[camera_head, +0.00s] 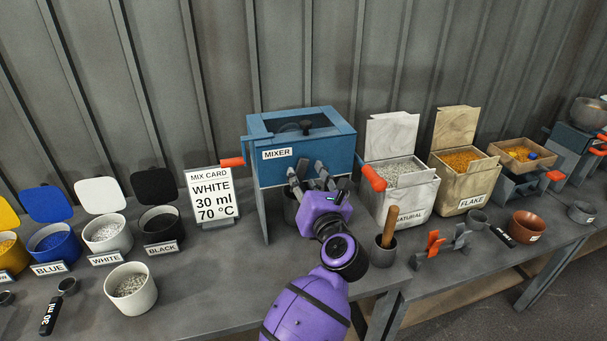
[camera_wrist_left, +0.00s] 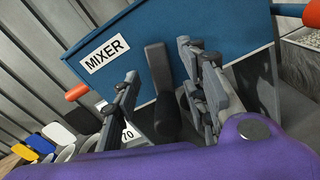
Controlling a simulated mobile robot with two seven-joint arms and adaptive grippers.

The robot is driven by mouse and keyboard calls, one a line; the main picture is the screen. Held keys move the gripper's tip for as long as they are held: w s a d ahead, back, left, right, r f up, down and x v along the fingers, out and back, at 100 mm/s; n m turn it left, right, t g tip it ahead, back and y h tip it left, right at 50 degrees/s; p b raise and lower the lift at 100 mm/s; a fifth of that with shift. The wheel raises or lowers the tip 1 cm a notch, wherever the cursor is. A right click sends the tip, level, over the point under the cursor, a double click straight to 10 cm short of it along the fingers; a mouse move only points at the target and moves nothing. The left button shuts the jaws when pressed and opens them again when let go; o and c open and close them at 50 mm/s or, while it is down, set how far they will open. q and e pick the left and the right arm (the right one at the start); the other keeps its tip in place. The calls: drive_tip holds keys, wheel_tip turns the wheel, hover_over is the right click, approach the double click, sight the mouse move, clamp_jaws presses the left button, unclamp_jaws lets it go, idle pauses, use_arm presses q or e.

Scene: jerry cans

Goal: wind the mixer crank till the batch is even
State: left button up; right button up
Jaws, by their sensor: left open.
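The blue mixer (camera_head: 305,170) stands on the bench, with a window in its top and a dark part showing inside; the batch itself cannot be made out. An orange handle (camera_head: 232,162) sticks out at its left and another orange handle (camera_head: 373,178) at its right. My purple left gripper (camera_head: 308,174) is in front of the mixer's front face, open. In the left wrist view a dark grey lever (camera_wrist_left: 160,85) stands between the spread fingers of the gripper (camera_wrist_left: 160,68); I cannot tell whether they touch it. My right gripper is not in view.
A mix card (camera_head: 211,195) reads WHITE 30 ml 70 °C. Left are lidded tubs and a white cup (camera_head: 131,289) of granules. Right are a natural bin (camera_head: 405,200), a flake bin (camera_head: 466,185) and a pestle cup (camera_head: 384,249). A dark cup (camera_head: 290,210) is partly hidden below the mixer.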

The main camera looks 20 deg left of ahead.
use_arm(q)
drive_tip(key=shift+w+a, duration=0.4)
drive_tip(key=shift+w, duration=0.15)
clamp_jaws()
